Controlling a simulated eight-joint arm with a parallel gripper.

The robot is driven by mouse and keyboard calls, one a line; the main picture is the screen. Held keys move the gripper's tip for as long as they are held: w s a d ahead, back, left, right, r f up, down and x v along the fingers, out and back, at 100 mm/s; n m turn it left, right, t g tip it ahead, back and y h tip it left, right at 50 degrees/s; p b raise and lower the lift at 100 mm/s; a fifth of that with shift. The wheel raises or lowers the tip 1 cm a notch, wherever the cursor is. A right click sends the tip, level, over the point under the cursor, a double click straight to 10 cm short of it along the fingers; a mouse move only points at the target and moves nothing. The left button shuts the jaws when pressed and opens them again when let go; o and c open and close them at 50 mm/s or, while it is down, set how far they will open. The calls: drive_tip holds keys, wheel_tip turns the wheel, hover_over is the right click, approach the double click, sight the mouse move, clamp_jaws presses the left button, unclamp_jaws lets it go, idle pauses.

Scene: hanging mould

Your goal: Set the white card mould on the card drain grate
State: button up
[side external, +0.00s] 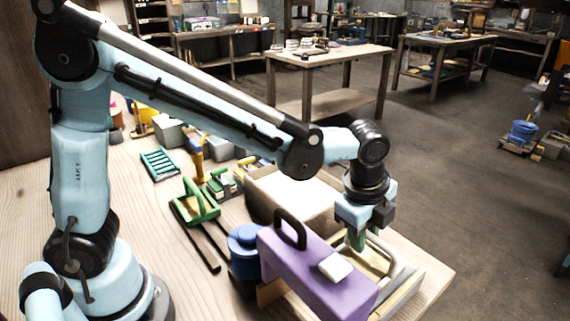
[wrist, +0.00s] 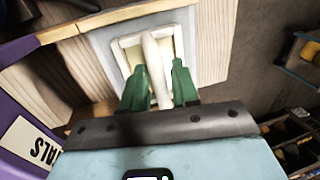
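The white card mould (wrist: 127,43) is a pale rectangular frame with a thick white bar handle (wrist: 152,52) across it. It appears within a grey rectangular surround (wrist: 205,45). In the side external view, my gripper (side external: 357,240) points down behind the purple case, and the mould is largely hidden there. In the wrist view, the green fingers of my gripper (wrist: 160,82) stand on either side of the handle, very close to it. I cannot tell whether they press on it. A teal slatted grate (side external: 160,163), possibly the card drain grate, lies empty on the far left of the bench.
A purple case (side external: 310,270) with a black handle stands just in front of my gripper. A blue tub (side external: 244,255) is to its left. A shallow wooden box (side external: 292,195) and a green-handled frame (side external: 197,203) lie between gripper and grate. The bench edge is close on the right.

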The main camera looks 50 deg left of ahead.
drive_tip(key=o, duration=0.3)
wheel_tip(320, 180, up, 11)
drive_tip(key=s, duration=0.2)
drive_tip(key=s+a+f+n+t, duration=0.2)
drive_tip(key=s+a+f+n, duration=0.1)
drive_tip(key=a+n, duration=0.5)
drive_tip(key=s+a+f+n+t, duration=0.3)
drive_tip(key=s+a+n, duration=0.2)
drive_tip(key=a+n, duration=0.3)
drive_tip(key=shift+a+n, duration=0.3)
drive_tip(key=shift+n, duration=0.7)
